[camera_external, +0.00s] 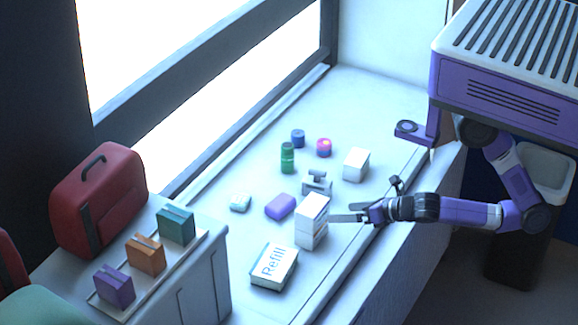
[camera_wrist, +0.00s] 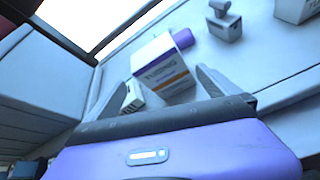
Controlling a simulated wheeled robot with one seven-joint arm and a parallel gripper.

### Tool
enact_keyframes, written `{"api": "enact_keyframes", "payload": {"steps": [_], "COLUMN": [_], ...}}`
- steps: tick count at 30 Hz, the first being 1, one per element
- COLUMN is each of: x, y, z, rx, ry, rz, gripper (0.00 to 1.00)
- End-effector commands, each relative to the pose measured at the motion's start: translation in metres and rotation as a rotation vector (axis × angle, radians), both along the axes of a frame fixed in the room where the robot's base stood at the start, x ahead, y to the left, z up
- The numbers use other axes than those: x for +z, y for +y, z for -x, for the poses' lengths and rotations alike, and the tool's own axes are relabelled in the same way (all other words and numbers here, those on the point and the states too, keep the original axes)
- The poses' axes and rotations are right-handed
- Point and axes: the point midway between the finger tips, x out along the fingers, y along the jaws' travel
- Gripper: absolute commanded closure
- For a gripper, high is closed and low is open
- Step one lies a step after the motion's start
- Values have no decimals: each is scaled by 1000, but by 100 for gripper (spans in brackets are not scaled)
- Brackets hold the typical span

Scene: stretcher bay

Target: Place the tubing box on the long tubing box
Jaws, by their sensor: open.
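A white box marked TUBING, with a purple stripe (camera_wrist: 160,53), shows in the wrist view. Below it in that picture is a white face with an orange stripe (camera_wrist: 172,84). In the external view this is an upright white stack, with an upper box (camera_external: 314,206) resting on a lower box (camera_external: 311,236) and a seam between them. I cannot read which is the long tubing box. My gripper (camera_external: 333,219) is open and empty just right of the stack. In the wrist view my gripper (camera_wrist: 160,72) has one finger to either side of the stack.
A Refill box (camera_external: 273,267) lies in front of the stack. A purple block (camera_external: 280,207), a grey device (camera_external: 317,183), another white box (camera_external: 356,165) and a green bottle (camera_external: 287,158) stand behind. A tray with several small packs (camera_external: 146,254) is at left.

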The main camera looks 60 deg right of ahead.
Motion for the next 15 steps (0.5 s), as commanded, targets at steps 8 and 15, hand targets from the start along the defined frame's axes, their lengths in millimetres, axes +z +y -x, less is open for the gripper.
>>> {"api": "enact_keyframes", "payload": {"steps": [8,15], "x": [-23,-15], "y": [-27,-54], "z": [46,87], "rx": [-307,-633], "ry": [113,149], "rz": [-835,-1604], "gripper": [0,0]}}
